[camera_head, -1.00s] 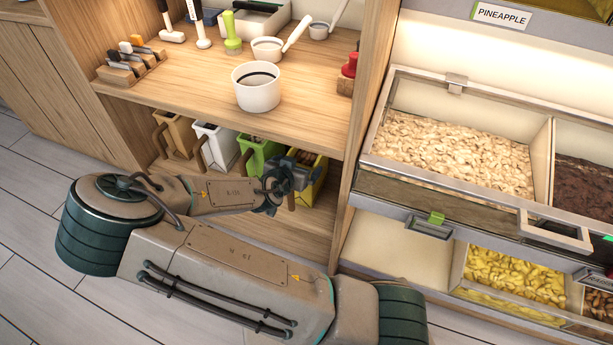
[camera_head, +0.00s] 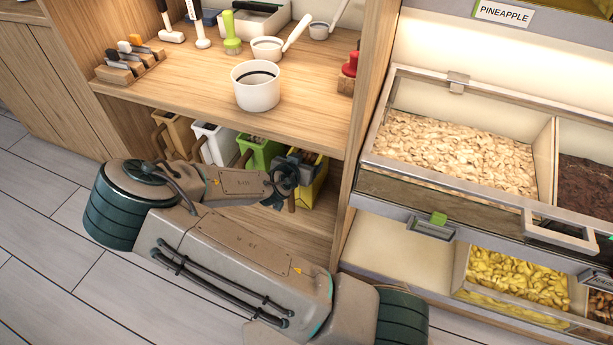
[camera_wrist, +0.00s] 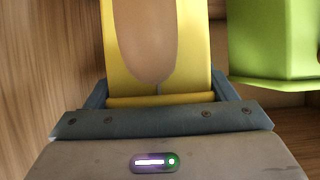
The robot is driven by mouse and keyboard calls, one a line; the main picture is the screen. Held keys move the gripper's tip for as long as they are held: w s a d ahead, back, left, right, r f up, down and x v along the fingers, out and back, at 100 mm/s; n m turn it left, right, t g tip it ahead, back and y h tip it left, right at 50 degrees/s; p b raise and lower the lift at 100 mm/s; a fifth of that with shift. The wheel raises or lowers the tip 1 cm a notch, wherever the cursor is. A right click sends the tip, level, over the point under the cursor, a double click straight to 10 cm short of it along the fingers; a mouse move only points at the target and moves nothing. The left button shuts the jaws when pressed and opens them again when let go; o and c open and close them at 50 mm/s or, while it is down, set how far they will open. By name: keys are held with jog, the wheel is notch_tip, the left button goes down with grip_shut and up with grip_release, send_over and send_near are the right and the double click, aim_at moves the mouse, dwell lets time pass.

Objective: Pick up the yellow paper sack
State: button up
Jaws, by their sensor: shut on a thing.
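The yellow paper sack (camera_head: 318,181) stands on the low shelf at the right end of a row of sacks, partly hidden by my gripper (camera_head: 303,162). In the wrist view the yellow sack (camera_wrist: 197,62) fills the space between the fingers, with a broad brown handle (camera_wrist: 145,40) on its near face. My gripper (camera_wrist: 160,90) is shut on the sack, one finger at each side.
A green sack (camera_head: 262,152), a white sack (camera_head: 217,143) and a tan sack (camera_head: 177,131) stand left of the yellow one. The shelf board (camera_head: 150,88) is close above, with a white tub (camera_head: 255,92) on it. Food bins (camera_head: 450,205) stand to the right.

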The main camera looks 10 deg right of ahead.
jog(key=shift+w+r, duration=0.1)
jog(key=shift+r, duration=0.15)
jog(key=shift+s+a+r+p, duration=0.55)
jog(key=shift+s+a+p, duration=0.25)
jog(key=shift+s+a, duration=1.3)
jog(key=shift+s+a+r+p, duration=0.65)
jog(key=shift+s+a, duration=0.75)
jog(key=shift+s, duration=1.3)
jog(key=shift+s+a+r+p, duration=0.4)
jog(key=shift+s+a+p, duration=0.5)
jog(key=shift+s+a, duration=1.2)
jog(key=shift+s+d, duration=0.3)
jog(key=shift+s, duration=0.2)
